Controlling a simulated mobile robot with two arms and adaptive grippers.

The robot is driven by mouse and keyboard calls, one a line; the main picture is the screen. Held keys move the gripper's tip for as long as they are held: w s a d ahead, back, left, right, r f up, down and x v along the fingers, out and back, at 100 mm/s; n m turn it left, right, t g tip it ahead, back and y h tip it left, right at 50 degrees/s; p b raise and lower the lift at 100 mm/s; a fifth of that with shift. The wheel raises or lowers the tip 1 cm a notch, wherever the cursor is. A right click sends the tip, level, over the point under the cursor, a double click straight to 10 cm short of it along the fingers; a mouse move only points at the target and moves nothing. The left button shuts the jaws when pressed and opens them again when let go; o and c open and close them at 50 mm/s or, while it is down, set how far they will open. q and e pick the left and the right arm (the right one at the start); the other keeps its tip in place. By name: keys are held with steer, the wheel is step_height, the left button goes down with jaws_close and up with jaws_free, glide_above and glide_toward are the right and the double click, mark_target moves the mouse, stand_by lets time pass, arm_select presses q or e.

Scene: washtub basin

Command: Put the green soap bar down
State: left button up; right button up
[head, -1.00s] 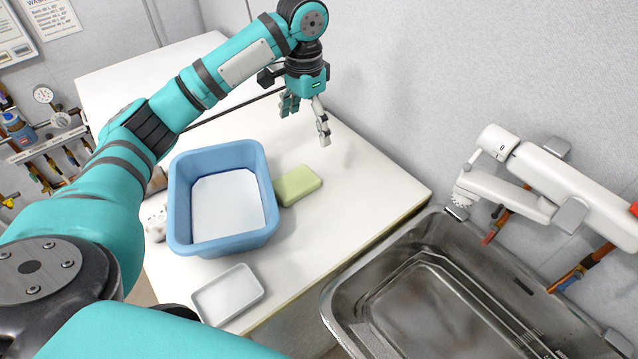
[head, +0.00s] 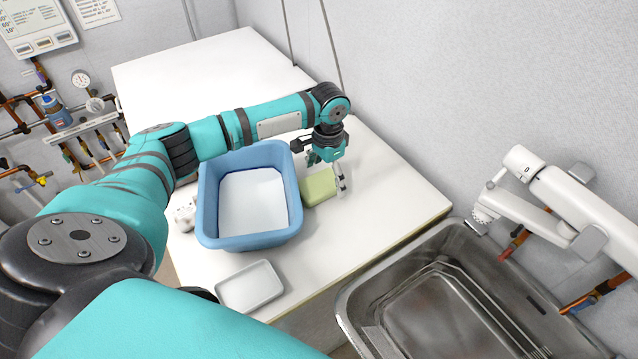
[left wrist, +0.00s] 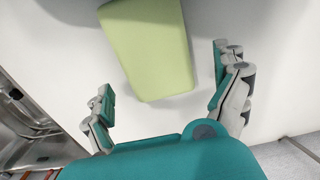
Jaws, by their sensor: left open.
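The green soap bar (head: 318,187) lies on the white counter, close to the right side of the blue basin. In the left wrist view the soap bar (left wrist: 150,48) is at the top, ahead of and between the two fingers. My left gripper (head: 328,175) is open and empty, low over the counter at the soap bar. In the left wrist view its fingers (left wrist: 165,82) stand apart, with white counter showing on both sides of the soap. My right gripper is in neither view.
The blue basin (head: 205,205) stands left of the soap. A white soap dish (head: 250,287) lies in front of it on the counter (head: 350,235). A metal sink (head: 365,295) with a white faucet arm (head: 530,208) is at right. The rear counter is clear.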

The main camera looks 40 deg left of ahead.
arm_select(q)
steer(key=shift+f, duration=0.9)
steer(key=shift+c, duration=0.3)
steer(key=shift+r, duration=0.1)
steer(key=c, duration=1.5)
steer(key=shift+r, duration=0.5)
step_height(320, 180, up, 2)
steer(key=shift+w+b, duration=0.1)
steer(key=shift+b, duration=0.4)
steer(key=s+d+b, duration=0.1)
steer(key=s+d, duration=0.1)
steer(key=d, duration=0.3)
steer(key=s+d+b, duration=0.1)
steer(key=s+d, duration=0.1)
steer(key=d, duration=0.3)
steer(key=s+d+b, duration=0.1)
steer(key=s+d, duration=0.1)
steer(key=d, duration=0.4)
steer(key=shift+r, duration=0.15)
steer(key=shift+s+d, duration=0.25)
steer(key=shift+d, duration=0.25)
